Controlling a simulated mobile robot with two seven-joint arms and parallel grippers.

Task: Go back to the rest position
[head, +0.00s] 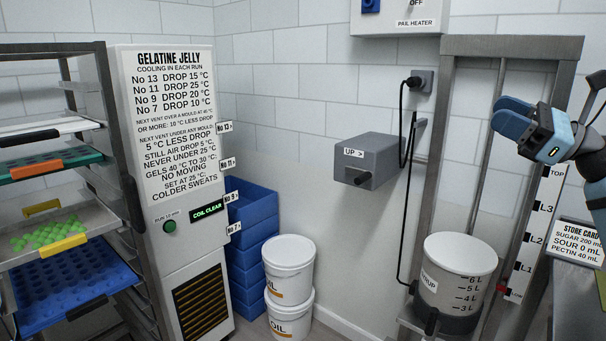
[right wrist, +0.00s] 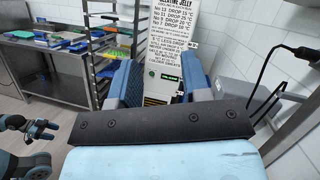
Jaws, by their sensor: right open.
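My right gripper (head: 512,108) is in the upper right of the head view, raised in front of the steel frame and above the syrup pail (head: 458,264). It touches nothing there. In the right wrist view its two blue fingers stand apart with nothing between them (right wrist: 158,76). The cooling cabinet with the gelatine jelly sign (head: 166,130) shows beyond that gap. My left gripper (right wrist: 42,129) shows small at the left edge of the right wrist view, too small to tell its jaws. It is outside the head view.
A rack on the left holds a tray of green gummies (head: 48,236) and a blue mould (head: 70,288). Blue crates (head: 252,232) and two white pails (head: 289,268) stand by the wall. A grey UP box (head: 370,160) juts from the wall. A steel table (right wrist: 50,72) stands behind.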

